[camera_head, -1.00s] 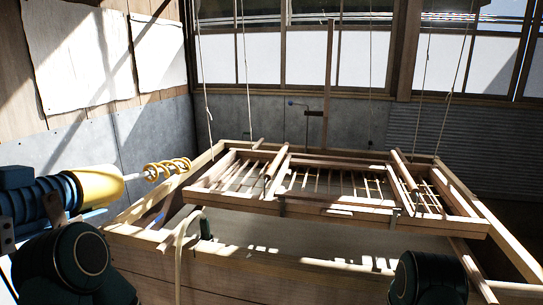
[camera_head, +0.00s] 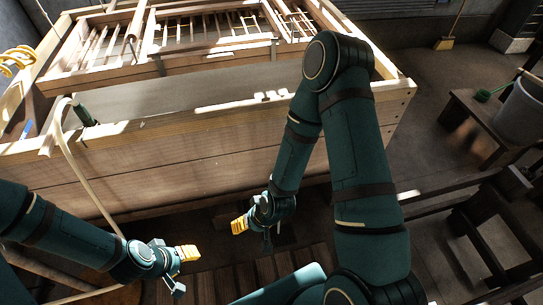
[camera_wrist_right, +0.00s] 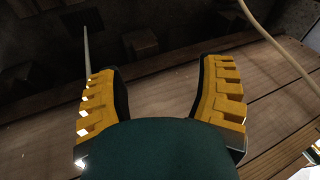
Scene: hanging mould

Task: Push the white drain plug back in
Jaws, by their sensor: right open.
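I cannot make out the white drain plug in either current view. The large wooden vat (camera_head: 200,177) fills the upper left of the head view, its plank front facing me. My right gripper (camera_head: 238,226) hangs low in front of the vat, its yellow fingers pointing left. In the right wrist view the right gripper (camera_wrist_right: 160,70) is open with nothing between its fingers, and wooden planks lie behind it. My left gripper (camera_head: 190,253) is at the lower left, its yellow fingers pointing right. Its finger gap is too small to judge.
A pale hose (camera_head: 82,172) hangs over the vat's left front edge, near a dark green cylinder (camera_head: 85,116). A wooden slatted frame (camera_head: 200,35) sits above the vat. A low bench (camera_head: 478,125) and a grey bucket (camera_head: 524,108) stand right. Slatted boards (camera_head: 225,285) lie below my grippers.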

